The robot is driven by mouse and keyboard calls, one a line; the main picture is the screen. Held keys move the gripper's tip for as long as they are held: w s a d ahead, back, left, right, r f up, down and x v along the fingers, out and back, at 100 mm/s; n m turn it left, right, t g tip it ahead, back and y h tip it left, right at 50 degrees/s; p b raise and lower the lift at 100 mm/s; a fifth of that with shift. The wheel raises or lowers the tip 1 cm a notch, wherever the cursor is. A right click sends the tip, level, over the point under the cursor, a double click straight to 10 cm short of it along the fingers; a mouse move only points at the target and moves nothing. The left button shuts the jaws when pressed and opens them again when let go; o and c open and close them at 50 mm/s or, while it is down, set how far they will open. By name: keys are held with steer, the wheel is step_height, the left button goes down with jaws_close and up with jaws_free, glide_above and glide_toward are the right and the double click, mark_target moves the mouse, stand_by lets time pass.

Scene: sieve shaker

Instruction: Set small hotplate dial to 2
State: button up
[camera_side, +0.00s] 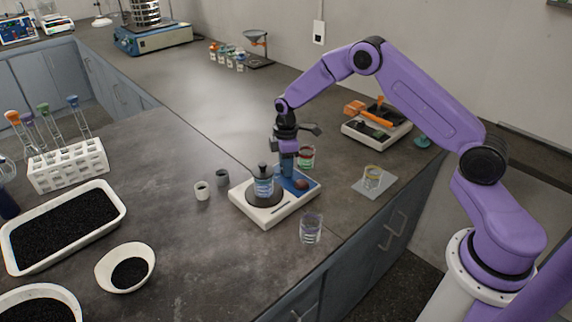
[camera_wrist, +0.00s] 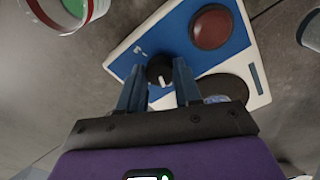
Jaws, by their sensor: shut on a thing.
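The small hotplate (camera_side: 270,219) is a white unit with a blue panel, standing on the dark bench. Its black dial (camera_wrist: 158,68) has a white pointer directed toward the bottom of the wrist view. My gripper (camera_wrist: 159,66) has its two blue fingers on either side of the dial, shut on it. In the side view my gripper (camera_side: 287,172) reaches down to the blue panel and hides the dial. Small white marks (camera_wrist: 138,50) show beside the dial, but I cannot read the setting.
A red-brown round knob (camera_wrist: 211,27) sits beside the dial. A glass with blue liquid (camera_side: 263,187) stands on the hotplate's black plate. A clear beaker (camera_side: 311,229), a jar with red and green (camera_side: 306,157) and two small cups (camera_side: 202,191) stand close around the hotplate.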

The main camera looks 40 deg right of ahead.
steer(key=m, duration=0.5)
steer(key=shift+a, duration=0.1)
steer(key=m, duration=0.4)
steer(key=shift+m, duration=0.3)
steer(key=m, duration=0.4)
steer(key=shift+m, duration=2.5)
steer(key=o, duration=1)
steer(key=shift+o, duration=0.2)
step_height(320, 180, up, 18)
steer(key=shift+f, duration=0.25)
